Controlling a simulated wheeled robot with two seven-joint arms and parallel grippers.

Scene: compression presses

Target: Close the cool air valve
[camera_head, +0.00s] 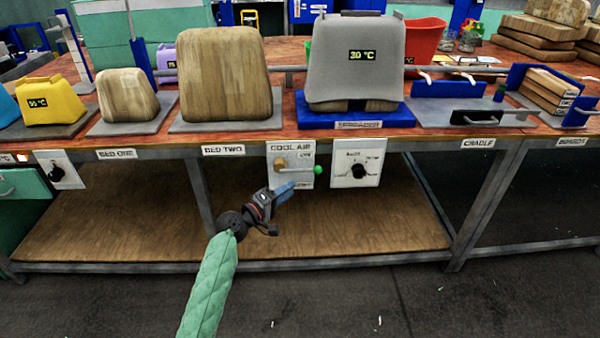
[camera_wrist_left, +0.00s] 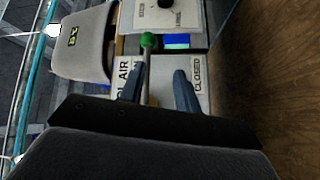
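The cool air valve is a pale panel (camera_head: 283,177) on the front of the bench, lettered COOL AIR. Its lever (camera_head: 299,169) lies roughly level and ends in a green knob (camera_head: 318,170) at the right. My left gripper (camera_head: 291,185) is in front of the panel's lower part, just below the lever. In the left wrist view its blue fingers (camera_wrist_left: 157,80) are open, and the lever (camera_wrist_left: 145,70) shows between them, nearer the left finger. I see no clear contact. The CLOSED label (camera_wrist_left: 197,75) shows beside the right finger. My right gripper is out of view.
A dial panel (camera_head: 372,172) is right of the valve. A grey press block marked 30 °C (camera_head: 356,80) stands above on a blue base (camera_head: 320,118). A table leg (camera_head: 197,190) is left of the valve. The wooden lower shelf (camera_head: 350,235) is bare.

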